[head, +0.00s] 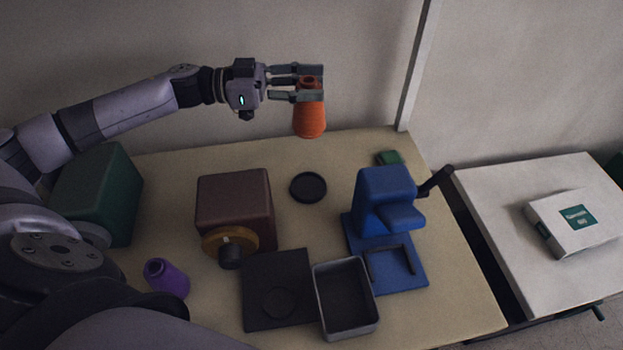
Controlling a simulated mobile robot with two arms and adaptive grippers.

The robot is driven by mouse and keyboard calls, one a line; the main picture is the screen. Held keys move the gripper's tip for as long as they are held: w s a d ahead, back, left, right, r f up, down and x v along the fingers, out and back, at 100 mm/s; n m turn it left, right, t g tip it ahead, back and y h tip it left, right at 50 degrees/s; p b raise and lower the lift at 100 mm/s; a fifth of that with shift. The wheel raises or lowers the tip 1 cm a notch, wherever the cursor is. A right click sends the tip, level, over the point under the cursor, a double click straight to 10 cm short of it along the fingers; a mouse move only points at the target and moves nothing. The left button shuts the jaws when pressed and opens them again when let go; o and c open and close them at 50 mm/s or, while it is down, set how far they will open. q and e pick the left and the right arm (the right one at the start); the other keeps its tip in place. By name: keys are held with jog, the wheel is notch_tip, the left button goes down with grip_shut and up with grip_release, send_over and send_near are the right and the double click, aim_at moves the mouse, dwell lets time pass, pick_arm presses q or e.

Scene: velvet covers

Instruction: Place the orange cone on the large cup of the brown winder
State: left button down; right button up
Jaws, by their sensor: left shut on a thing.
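My left gripper (311,84) is shut on the orange cone (310,121). Its fingers grip the narrow top of the cone, and the wider end hangs down, held upright above the table's back edge. The brown winder (235,196) is a boxy body standing on the table, below and left of the cone. A tan disc (216,242) with a dark knob (231,256) is on its front. A round black shallow dish (308,187) lies right of the winder, below the cone. I cannot tell which part is the large cup. My right gripper is out of view.
A blue machine (384,205) with a dark handle stands at right. A grey open tray (345,297) and a dark flat plate (270,275) lie in front. A purple cone (168,279) and a green box (103,195) are at left. A white box (575,222) rests on the side table.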

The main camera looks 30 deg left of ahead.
pick_arm(q)
notch_tip(320, 180, down, 19)
jog(key=shift+s, duration=0.15)
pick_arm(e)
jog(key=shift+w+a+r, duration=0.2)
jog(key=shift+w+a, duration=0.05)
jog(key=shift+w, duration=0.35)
pick_arm(q)
jog(key=c, duration=1)
grip_release()
jog(key=shift+a, duration=0.1)
jog(key=shift+b+v, duration=0.7)
jog(key=shift+v, duration=2.95)
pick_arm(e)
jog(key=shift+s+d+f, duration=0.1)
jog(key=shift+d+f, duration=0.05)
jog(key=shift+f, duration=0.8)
